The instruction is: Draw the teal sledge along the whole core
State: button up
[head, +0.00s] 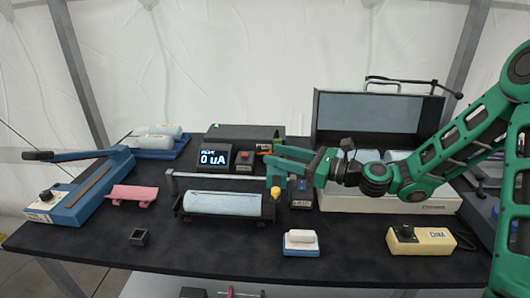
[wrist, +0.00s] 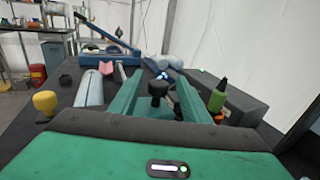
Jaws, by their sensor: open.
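The core (head: 225,204) is a long pale blue-white half-cylinder lying in a dark cradle left of my gripper; it also shows in the wrist view (wrist: 90,89). A small blue-teal block with a label (head: 302,198) stands right of the core's end, below my gripper; it seems to be the sledge, though the arm partly hides it. My gripper (head: 281,163) points left, its green fingers apart. In the wrist view, a black knob (wrist: 157,89) shows between the fingers; whether it belongs to the block I cannot tell. Nothing is visibly gripped.
A yellow knob (head: 275,193) stands at the core's right end. A metal rail (head: 222,177) runs behind the core. A meter (head: 214,158) reads 0 uA. A white-and-blue block (head: 301,243) and a yellow box (head: 421,241) lie in front.

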jog(key=x, duration=0.4)
jog(key=shift+w+a, duration=0.1)
jog(key=shift+a, duration=0.3)
grip_shut()
